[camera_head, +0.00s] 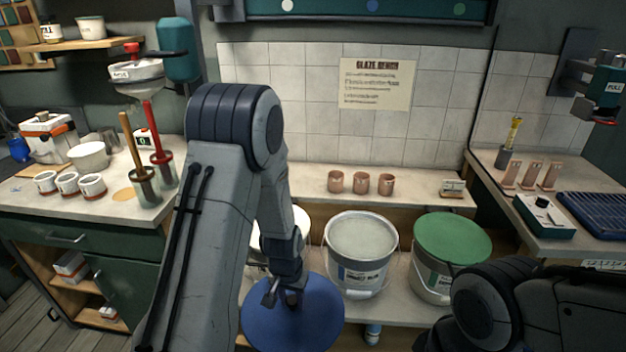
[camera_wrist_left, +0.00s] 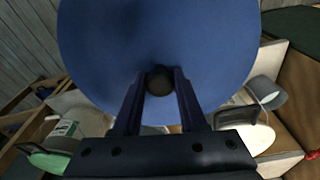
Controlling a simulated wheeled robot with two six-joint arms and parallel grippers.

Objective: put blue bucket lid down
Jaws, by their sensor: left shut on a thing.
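The blue bucket lid (camera_head: 318,325) is a round blue disc with a dark knob in the middle. My left gripper (camera_head: 290,298) is shut on that knob and holds the lid in front of the bucket shelf. In the left wrist view the lid (camera_wrist_left: 100,50) fills the upper middle, and the gripper's two fingers (camera_wrist_left: 160,85) sit on either side of the knob. A white bucket (camera_head: 262,268) is partly hidden behind my left arm. My right arm shows at the lower right, but its gripper is out of sight.
An open white bucket (camera_head: 358,270) with pale contents stands in the middle. A bucket with a green lid (camera_head: 452,240) stands to its right. Several terracotta cups, including one (camera_head: 360,183), stand on the ledge above. A counter (camera_head: 110,200) with tools and pots is at left.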

